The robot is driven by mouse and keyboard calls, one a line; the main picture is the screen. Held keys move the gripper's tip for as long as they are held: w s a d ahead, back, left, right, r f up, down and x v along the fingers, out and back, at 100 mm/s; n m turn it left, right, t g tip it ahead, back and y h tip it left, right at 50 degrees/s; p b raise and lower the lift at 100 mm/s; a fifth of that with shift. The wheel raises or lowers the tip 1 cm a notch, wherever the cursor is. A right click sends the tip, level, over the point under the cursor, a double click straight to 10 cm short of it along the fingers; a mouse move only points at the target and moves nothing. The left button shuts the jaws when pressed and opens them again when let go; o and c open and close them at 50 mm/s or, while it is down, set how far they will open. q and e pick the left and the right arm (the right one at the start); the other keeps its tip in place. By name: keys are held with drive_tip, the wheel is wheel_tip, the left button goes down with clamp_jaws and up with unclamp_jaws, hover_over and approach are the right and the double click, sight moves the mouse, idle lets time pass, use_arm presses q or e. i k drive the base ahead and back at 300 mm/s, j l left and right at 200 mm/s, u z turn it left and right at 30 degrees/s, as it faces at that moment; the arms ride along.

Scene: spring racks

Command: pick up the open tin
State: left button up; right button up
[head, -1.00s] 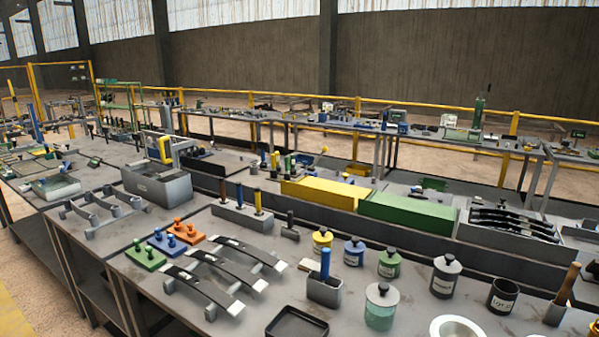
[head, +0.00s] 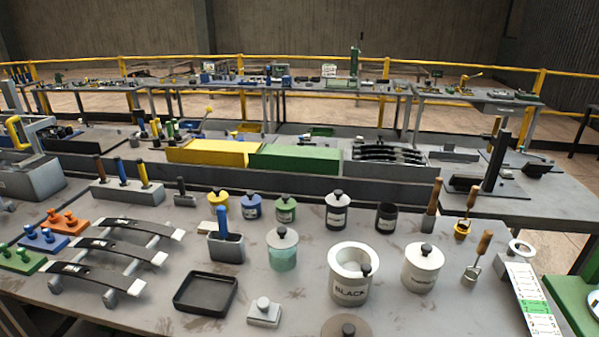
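Two tins without lids show in the head view. A small dark tin (head: 387,219) with a pale label stands upright behind the white pots. A larger white pot (head: 349,291) labelled BLACK stands open in front of it, with a dark knobbed thing inside. I cannot tell from the picture which one is called the open tin. A round brownish lid (head: 330,327) with a dark knob lies at the front edge, partly cut off by the frame. Neither of my grippers is in view.
Lidded tins stand nearby: grey (head: 337,214), green (head: 285,209), blue (head: 251,207), a glass jar (head: 283,252) and a white pot (head: 422,270). A wooden-handled brush (head: 432,212) stands right of the dark tin. A black tray (head: 205,293) lies at front left.

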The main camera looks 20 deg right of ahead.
sight(387, 212)
drive_tip(key=z, duration=1.25)
